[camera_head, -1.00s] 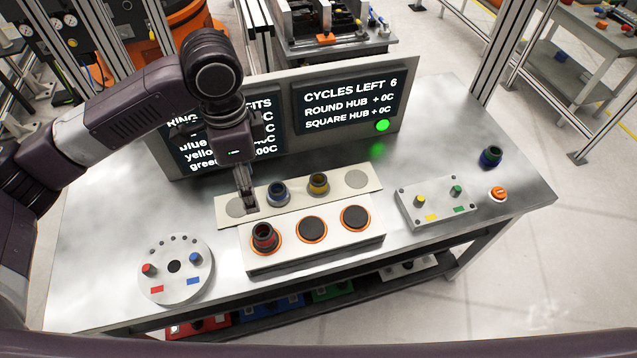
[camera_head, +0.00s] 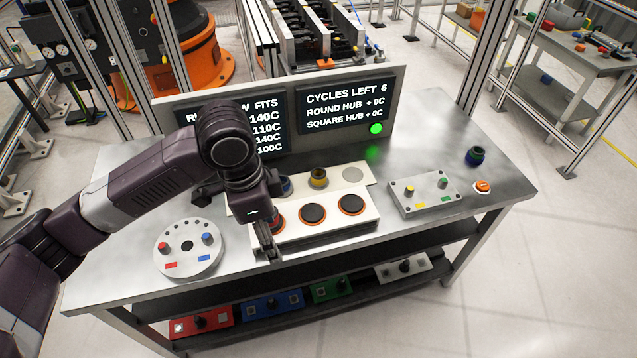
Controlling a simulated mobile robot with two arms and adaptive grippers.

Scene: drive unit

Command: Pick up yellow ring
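The yellow ring (camera_head: 319,178) sits on the pale strip (camera_head: 357,178) behind the block with orange-rimmed round pads. My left gripper (camera_head: 268,250) points down at the front left of that block, nearer the table's front edge than the yellow ring and to its left. Its fingers look close together, but I cannot tell whether they are open or shut, and I see nothing held. My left gripper and wrist hide part of the red ring (camera_head: 278,222) on the left pad and part of the blue ring (camera_head: 285,186) on the strip. My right gripper is not in view.
The pad block (camera_head: 340,231) has two dark, empty pads. A round grey plate (camera_head: 188,262) with pegs stands at left, a rectangular peg plate (camera_head: 427,207) at right. Screens (camera_head: 345,105) stand behind.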

